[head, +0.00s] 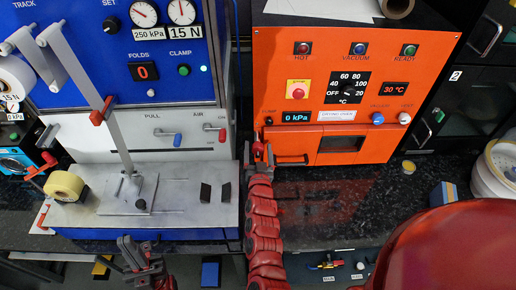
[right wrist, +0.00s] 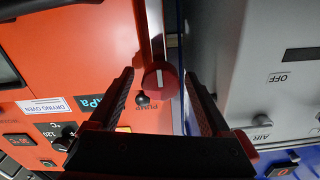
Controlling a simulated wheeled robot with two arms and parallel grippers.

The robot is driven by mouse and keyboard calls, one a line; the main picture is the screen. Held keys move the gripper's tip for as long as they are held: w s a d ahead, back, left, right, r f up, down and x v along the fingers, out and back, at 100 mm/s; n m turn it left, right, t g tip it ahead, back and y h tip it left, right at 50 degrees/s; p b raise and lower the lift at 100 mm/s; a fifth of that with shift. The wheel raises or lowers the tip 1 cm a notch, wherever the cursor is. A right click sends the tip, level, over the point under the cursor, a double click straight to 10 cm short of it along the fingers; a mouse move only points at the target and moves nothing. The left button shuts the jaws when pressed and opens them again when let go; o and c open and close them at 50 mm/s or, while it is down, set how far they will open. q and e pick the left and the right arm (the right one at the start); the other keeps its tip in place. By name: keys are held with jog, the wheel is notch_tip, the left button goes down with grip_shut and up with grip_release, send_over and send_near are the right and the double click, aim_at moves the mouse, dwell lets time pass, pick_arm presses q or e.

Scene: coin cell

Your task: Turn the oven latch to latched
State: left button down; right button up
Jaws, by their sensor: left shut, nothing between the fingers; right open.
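The orange drying oven (head: 430,60) stands right of the blue and grey machine. Its door (head: 300,147) with a dark window looks closed. What looks like the oven latch, a red round part with a white line (right wrist: 160,84), shows in the right wrist view at the oven's edge. My right gripper (right wrist: 159,76) is open, its fingers on either side of this red part; contact cannot be told. In the head view the right gripper (head: 262,153) is at the oven's left edge and partly hides the latch area. My left gripper (head: 137,256) is shut and empty, low in front of the blue machine.
A small black PUMP knob (right wrist: 142,98) sits close beside the red part. The grey machine (right wrist: 260,70) stands right beside the oven in the right wrist view, across a narrow gap. The dark counter (head: 340,205) before the oven is mostly clear.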

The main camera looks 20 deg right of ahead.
grip_shut()
dwell(0.4)
jog(key=shift+f, duration=0.1)
